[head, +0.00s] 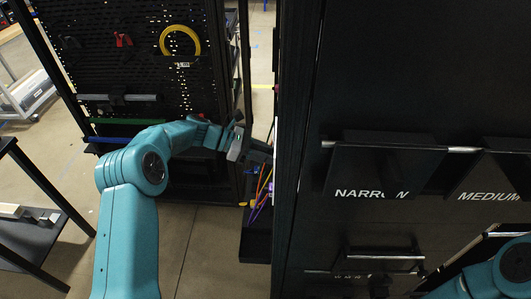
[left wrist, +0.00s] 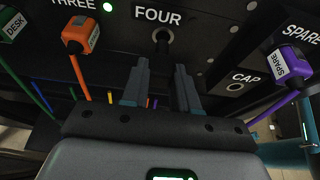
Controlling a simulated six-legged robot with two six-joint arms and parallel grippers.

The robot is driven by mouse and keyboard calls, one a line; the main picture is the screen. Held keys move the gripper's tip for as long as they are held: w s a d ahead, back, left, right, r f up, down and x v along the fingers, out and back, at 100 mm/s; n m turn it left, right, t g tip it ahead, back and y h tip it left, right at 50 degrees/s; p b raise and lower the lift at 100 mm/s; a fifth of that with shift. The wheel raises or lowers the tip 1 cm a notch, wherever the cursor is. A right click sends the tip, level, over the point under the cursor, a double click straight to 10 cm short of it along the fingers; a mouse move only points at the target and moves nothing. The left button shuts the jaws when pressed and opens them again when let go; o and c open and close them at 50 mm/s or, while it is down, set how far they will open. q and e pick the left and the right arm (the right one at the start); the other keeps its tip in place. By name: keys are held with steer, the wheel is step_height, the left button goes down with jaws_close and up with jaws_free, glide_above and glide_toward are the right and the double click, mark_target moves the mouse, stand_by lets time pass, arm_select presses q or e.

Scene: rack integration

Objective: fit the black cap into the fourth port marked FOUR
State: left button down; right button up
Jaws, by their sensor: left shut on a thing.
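The port marked FOUR (left wrist: 163,36) is at the top middle of the black panel in the left wrist view. My left gripper (left wrist: 162,68) points up at it, its two fingers just below the port and either side of its line. It is shut on the black cap (left wrist: 162,50), a small dark piece at the port mouth that hardly stands out from the black panel. I cannot tell how deep it sits. In the head view my left gripper (head: 254,150) reaches the rack's side edge; the cap is hidden there. My right gripper is out of view.
An orange plug (left wrist: 80,38) sits left, under THREE, by a lit green light. A green DESK plug (left wrist: 12,24) is farther left. A purple SPARE plug (left wrist: 287,62) and an empty CAP holder (left wrist: 235,87) are right. Cables hang beneath. NARROW (head: 385,170) and MEDIUM bins front the rack.

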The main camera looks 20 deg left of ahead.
arm_select(q)
steer(key=shift+w+d, duration=0.3)
steer(key=shift+d, duration=0.65)
steer(key=shift+w+d, duration=0.25)
steer(key=shift+d, duration=0.7)
steer(key=c, duration=0.8)
jaws_free()
steer(key=b+v, duration=0.4)
steer(key=v, duration=1.2)
steer(key=shift+s+a, duration=0.1)
steer(key=shift+a, duration=0.05)
